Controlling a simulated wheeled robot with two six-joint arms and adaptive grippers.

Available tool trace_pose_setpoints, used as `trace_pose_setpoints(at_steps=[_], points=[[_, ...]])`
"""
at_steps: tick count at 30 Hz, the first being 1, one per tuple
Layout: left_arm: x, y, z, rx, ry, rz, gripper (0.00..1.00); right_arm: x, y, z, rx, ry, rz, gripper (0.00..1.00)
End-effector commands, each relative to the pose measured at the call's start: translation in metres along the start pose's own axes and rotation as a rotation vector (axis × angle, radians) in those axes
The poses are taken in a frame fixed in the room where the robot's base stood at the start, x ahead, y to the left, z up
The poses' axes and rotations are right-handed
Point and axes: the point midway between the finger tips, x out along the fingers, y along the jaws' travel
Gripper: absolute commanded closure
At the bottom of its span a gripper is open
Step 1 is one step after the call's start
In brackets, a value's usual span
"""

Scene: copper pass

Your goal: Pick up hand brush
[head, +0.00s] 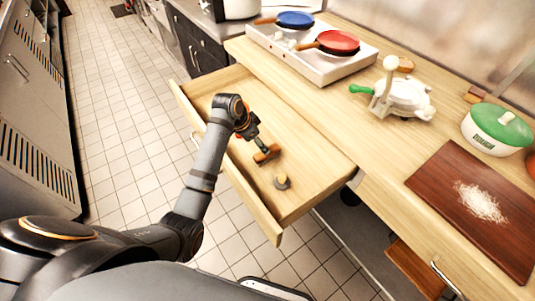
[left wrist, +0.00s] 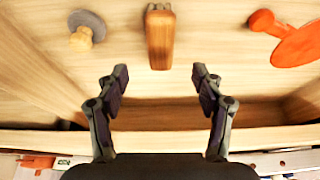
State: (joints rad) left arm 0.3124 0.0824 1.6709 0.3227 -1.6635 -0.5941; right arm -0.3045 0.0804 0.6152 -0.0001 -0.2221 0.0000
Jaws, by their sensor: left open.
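A brown wooden piece (head: 267,154), which I take to be the hand brush, lies in the open drawer (head: 232,165). In the left wrist view the brush (left wrist: 160,40) is at the top middle, ahead of the fingers and in line with the gap between them. My left gripper (left wrist: 160,75) is open and empty. In the head view my left gripper (head: 254,142) is over the drawer, close to the brush; whether it touches cannot be told there. My right gripper is not in view.
A small round grey tool with a wooden knob (head: 282,182) lies nearer the drawer's front end. An orange utensil (left wrist: 290,42) lies on the other side of the brush. The drawer walls close in around them. The counter (head: 300,100) holds pans, a press and a floured board.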

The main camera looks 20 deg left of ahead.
Motion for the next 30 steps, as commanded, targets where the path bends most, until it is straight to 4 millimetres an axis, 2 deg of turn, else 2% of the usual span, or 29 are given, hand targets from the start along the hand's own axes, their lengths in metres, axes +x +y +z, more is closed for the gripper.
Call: trace_pose_setpoints(at_steps=[1,3,5,8,11,14,18,21,25,30], points=[[0.01,0.001,0.0,0.0,-0.002,0.003,0.32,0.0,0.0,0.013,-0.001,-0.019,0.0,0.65],[0.021,0.001,0.0,-0.001,-0.001,0.002,0.32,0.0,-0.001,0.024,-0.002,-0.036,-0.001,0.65],[0.028,0.001,0.0,-0.001,0.0,0.001,0.32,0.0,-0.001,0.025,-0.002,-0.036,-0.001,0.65],[0.033,0.0,0.0,0.0,0.0,-0.001,0.32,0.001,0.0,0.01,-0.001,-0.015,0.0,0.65],[0.035,0.001,0.0,0.0,0.0,-0.001,0.32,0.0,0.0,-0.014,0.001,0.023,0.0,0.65],[0.049,0.002,0.0,-0.001,-0.001,0.002,0.32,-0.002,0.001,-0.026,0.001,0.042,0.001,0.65],[0.073,0.003,0.0,-0.001,-0.001,0.0,0.32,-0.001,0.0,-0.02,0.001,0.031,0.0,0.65],[0.083,0.003,0.0,0.0,-0.001,-0.001,0.32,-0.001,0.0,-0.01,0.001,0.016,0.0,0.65],[0.085,0.003,0.0,0.0,0.0,-0.002,0.32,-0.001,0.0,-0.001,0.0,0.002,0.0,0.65],[0.085,0.003,0.0,0.0,0.0,-0.002,0.32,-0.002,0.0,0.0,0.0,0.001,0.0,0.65]])
